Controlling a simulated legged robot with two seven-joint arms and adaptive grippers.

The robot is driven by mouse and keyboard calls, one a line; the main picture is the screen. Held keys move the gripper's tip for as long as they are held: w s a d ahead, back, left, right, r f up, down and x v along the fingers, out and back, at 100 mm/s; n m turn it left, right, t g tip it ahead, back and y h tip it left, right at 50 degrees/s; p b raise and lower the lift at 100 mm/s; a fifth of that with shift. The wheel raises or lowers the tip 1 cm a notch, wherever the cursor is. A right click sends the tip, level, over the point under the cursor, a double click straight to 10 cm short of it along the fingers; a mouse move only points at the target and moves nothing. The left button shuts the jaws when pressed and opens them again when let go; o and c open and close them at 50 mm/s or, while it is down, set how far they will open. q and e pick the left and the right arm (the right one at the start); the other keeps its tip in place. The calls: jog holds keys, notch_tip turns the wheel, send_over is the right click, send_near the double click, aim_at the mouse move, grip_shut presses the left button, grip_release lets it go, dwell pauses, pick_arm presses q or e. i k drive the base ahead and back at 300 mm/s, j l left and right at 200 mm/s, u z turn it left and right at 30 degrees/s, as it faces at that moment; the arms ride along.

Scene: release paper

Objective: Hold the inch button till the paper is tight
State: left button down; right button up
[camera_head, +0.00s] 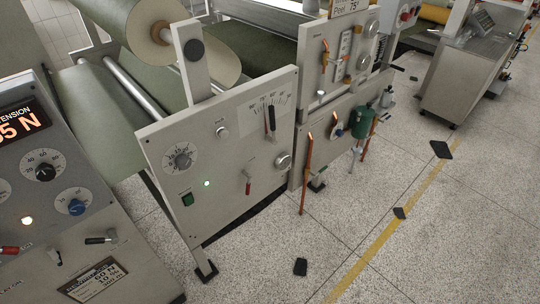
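Green release paper (100,125) runs down from the rollers at the left, behind a grey machine panel (225,205). A large roll (205,50) of it is above. I cannot tell how tight the sheet is. The panel carries a green square button (188,199), a lit green lamp (207,183), a small pale knob (222,131) and a larger silver knob or button (283,161). No inch label is readable. A tension display (22,122) at the left edge is cut off, showing a value ending in "5 N". Neither gripper is in view.
A left console (60,230) has a black dial (45,172), a blue dial (77,207) and a label plate (95,281). Speckled floor at the right is mostly clear, with several dark pads (300,267).

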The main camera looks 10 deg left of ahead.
aim_at(224, 134)
jog(key=i+l+u, duration=0.65)
jog(key=l, duration=0.2)
jog(key=i+l+u, duration=0.1)
jog(key=l+u, duration=0.15)
jog(key=i+l+u, duration=0.2)
jog(key=l, duration=0.25)
jog(key=k+j, duration=0.05)
